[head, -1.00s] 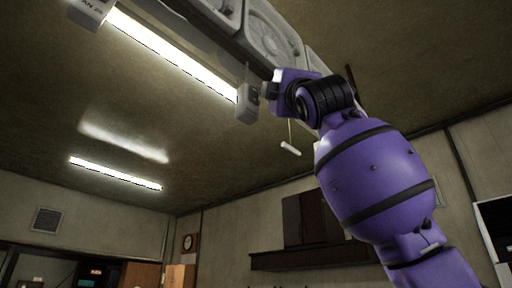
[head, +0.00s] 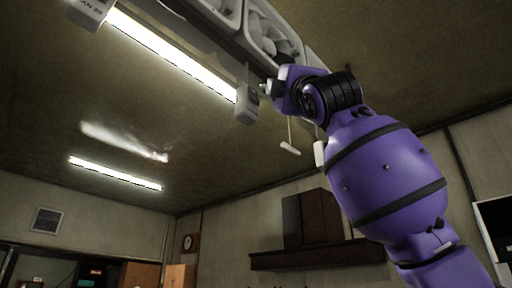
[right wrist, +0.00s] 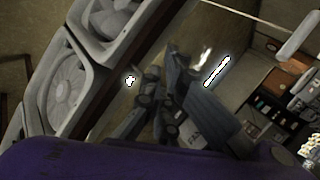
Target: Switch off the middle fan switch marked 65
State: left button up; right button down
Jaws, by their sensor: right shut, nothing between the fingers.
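The overhead fan row (head: 272,32) runs along the top of the head view. A pale switch box (head: 247,106) hangs from it at the end of the lit tube; its marking is not readable. Another box (head: 92,9), partly lettered "AN 25", hangs at the upper left. A third pale box (head: 319,154) shows partly behind my right arm. My right gripper (head: 268,88) is just right of the middle box, its tip close to it; contact cannot be told. In the right wrist view the dark fingers (right wrist: 150,105) are shut and empty. My left gripper is not in view.
A white pull handle (head: 290,149) hangs on a cord below my right wrist. A lit tube (head: 175,55) runs left of the middle box. Dark wall cabinets (head: 308,220) stand lower down, well away. The space below the box is open.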

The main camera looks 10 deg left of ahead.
jog(key=s+d, duration=0.2)
jog(key=d, duration=0.2)
jog(key=shift+s+f, duration=0.35)
jog(key=shift+s, duration=0.05)
dwell(0.7)
